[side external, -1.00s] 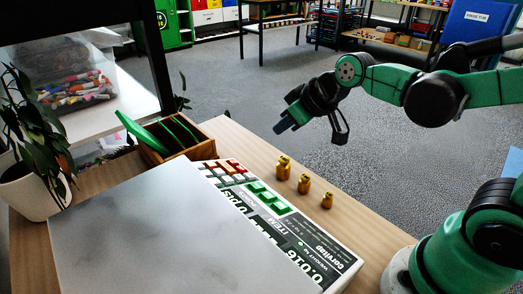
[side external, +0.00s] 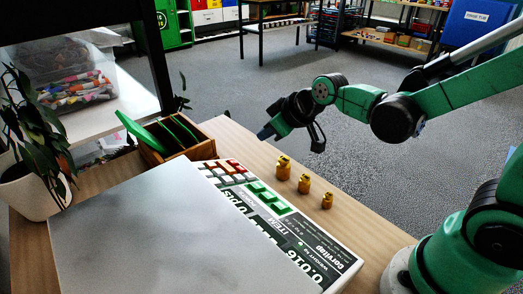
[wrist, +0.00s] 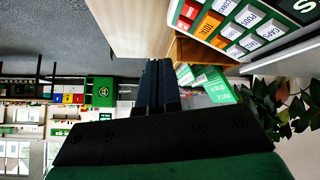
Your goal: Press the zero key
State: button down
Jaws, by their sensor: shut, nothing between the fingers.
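The scale's keypad (side external: 238,176) lies at the far end of the panel, with red, white and green keys. It also shows in the wrist view, upper right, with red, orange and white keys (wrist: 228,27). I cannot make out which key is the zero key. My gripper (side external: 265,133) is shut and empty, in the air above and beyond the table's far edge. In the wrist view its dark fingers (wrist: 157,84) are together and point up the picture, left of the keypad and apart from it.
The scale's pale plate (side external: 140,235) fills the table's near left. Several brass weights (side external: 304,183) stand right of the keypad. A wooden box with green dividers (side external: 172,137) is behind the scale; a potted plant (side external: 32,160) is far left. Bare wood lies around the weights.

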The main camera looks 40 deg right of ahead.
aim_at(258, 179)
jog(key=shift+a+f, duration=0.45)
jog(key=shift+f, duration=0.55)
jog(key=shift+a+f, duration=0.4)
jog(key=shift+f, duration=0.55)
jog(key=shift+a+f, duration=0.45)
jog(key=shift+f, duration=0.55)
jog(key=shift+a+f, duration=0.15)
jog(key=shift+f, duration=0.2)
jog(key=shift+a+f, duration=0.15)
jog(key=shift+f, duration=0.2)
dwell(0.5)
jog(key=shift+d+r, duration=0.3)
jog(key=shift+r, duration=0.45)
jog(key=shift+r, duration=0.1)
jog(key=r, duration=0.1)
jog(key=d+r, duration=0.1)
jog(key=r, duration=0.1)
jog(key=d+r, duration=0.1)
jog(key=shift+r, duration=0.2)
